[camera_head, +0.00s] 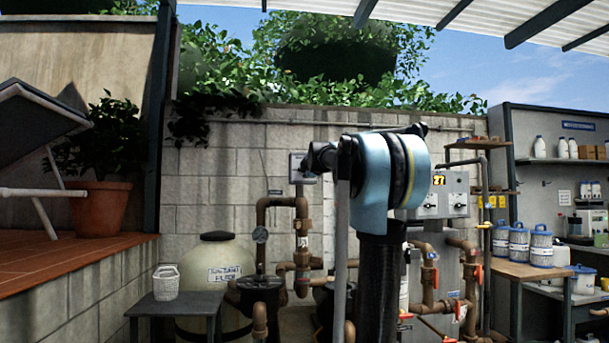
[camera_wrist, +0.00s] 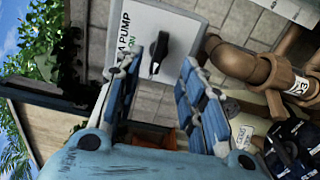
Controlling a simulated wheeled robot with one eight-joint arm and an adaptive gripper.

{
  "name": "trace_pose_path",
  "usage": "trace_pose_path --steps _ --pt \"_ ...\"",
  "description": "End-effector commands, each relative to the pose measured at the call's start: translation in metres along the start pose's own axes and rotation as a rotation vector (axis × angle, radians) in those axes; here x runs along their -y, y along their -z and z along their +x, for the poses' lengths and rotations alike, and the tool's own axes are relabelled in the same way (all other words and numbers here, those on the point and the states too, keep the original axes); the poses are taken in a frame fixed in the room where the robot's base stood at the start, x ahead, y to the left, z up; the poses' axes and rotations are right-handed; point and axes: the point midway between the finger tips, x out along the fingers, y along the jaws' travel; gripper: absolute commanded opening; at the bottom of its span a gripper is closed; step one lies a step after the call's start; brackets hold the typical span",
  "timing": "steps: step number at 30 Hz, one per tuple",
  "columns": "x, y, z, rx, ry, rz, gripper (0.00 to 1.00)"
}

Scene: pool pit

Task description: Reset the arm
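My gripper (camera_wrist: 176,56) shows in the wrist view with its two blue-and-black fingers apart and nothing held between them. A light grey switch box (camera_wrist: 178,22) with a "PUMP" and "ON" label lies beyond the fingertips. Its black lever (camera_wrist: 157,58) shows close to the left fingertip; I cannot tell whether they touch. In the head view, my blue and black arm is raised in the middle, in front of the block wall. The small grey box (camera_head: 298,167) on the wall is just left of my arm's end there. My fingertips are not clear in that view.
Brown pipes (camera_head: 302,215) and a beige filter tank (camera_head: 217,257) stand by the wall. A grey control panel (camera_head: 459,187) is behind my arm. A wooden bench (camera_head: 530,271) with blue-lidded tubs is at right.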

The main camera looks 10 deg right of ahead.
Motion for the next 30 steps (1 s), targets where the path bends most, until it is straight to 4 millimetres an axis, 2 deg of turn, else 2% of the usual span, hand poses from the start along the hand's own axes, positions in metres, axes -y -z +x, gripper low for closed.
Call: trace_pose_path --steps 14,17,20,23,30 --pt "0.000 0.000 -0.001 0.001 0.001 0.001 0.37" --pt "0.007 -0.003 -0.007 0.014 0.014 0.024 0.37" --pt "0.030 -0.011 -0.023 0.055 0.055 0.090 0.37" --pt "0.069 -0.023 -0.052 0.124 0.124 0.202 0.37" --pt "0.188 -0.042 -0.138 0.309 0.318 0.502 0.37"
